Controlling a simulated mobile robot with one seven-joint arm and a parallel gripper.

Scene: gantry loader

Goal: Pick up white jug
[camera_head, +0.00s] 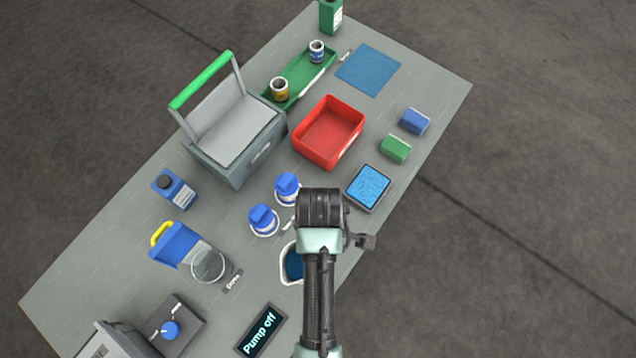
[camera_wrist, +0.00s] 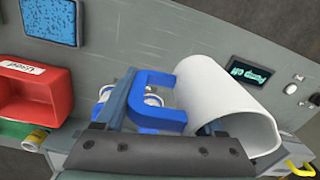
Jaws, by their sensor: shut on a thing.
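The white jug (camera_wrist: 222,92) with a blue handle (camera_wrist: 152,112) fills the middle of the wrist view, lying at a slant in that picture. My gripper (camera_wrist: 166,112) has its fingers on either side of the handle and is shut on it. In the head view the jug (camera_head: 284,262) shows only its white rim and blue inside, left of my arm. My arm covers the rest of it, and my fingertips are hidden there. I cannot tell whether the jug touches the table.
Two blue-capped containers (camera_head: 263,220) stand just beyond the jug. A clear beaker (camera_head: 208,265) and a blue jug with a yellow handle (camera_head: 178,243) are to its left. A "Pump off" display (camera_head: 262,331) is nearer. A red bin (camera_head: 329,132) and a grey cooler (camera_head: 235,150) stand farther back.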

